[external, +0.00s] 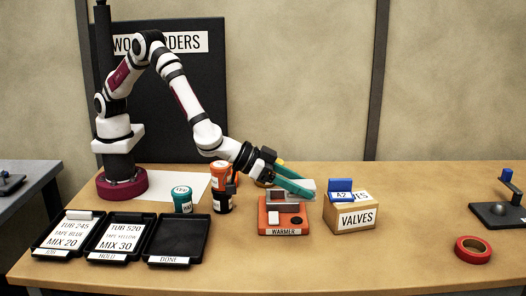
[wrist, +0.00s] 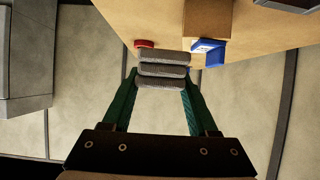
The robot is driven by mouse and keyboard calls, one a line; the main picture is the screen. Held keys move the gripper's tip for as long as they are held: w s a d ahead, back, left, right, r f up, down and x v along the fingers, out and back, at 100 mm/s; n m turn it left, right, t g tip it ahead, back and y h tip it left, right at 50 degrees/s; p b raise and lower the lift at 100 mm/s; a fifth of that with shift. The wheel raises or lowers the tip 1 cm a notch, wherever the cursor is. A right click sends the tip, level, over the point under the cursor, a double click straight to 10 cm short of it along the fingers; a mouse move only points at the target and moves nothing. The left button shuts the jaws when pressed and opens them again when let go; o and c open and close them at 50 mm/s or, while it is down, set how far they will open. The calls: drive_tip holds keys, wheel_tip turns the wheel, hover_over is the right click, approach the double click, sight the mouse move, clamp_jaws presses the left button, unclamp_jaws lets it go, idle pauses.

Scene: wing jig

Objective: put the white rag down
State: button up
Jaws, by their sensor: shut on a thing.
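My gripper (external: 300,188) has green fingers and is shut on the white rag (external: 308,184), just above the right part of the orange warmer (external: 267,227). In the wrist view the rag (wrist: 163,69) shows as a folded, layered grey-white bundle between the fingertips of my gripper (wrist: 161,80). Whether the rag touches the warmer below it cannot be told.
The cardboard VALVES box (external: 352,217) with a blue A2 item (external: 341,190) stands close right of the warmer. Orange, dark and green tubs (external: 182,199) stand to the left. Black trays (external: 178,239) lie front left. A red tape roll (external: 473,249) lies right; table between is clear.

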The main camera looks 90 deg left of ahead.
drive_tip(key=s+d+f, duration=0.2)
drive_tip(key=s+d, duration=0.5)
drive_tip(key=s, duration=0.1)
hover_over(301, 251)
drive_tip(key=f, duration=0.7)
drive_tip(key=shift+s+d, duration=0.15)
drive_tip(key=shift+s, duration=0.15)
drive_tip(key=f, duration=0.4)
drive_tip(key=shift+w, duration=0.3)
drive_tip(key=shift+f, duration=0.2)
drive_tip(key=shift+f, duration=0.2)
drive_tip(key=o, duration=1.3)
drive_tip(key=shift+o, duration=0.2)
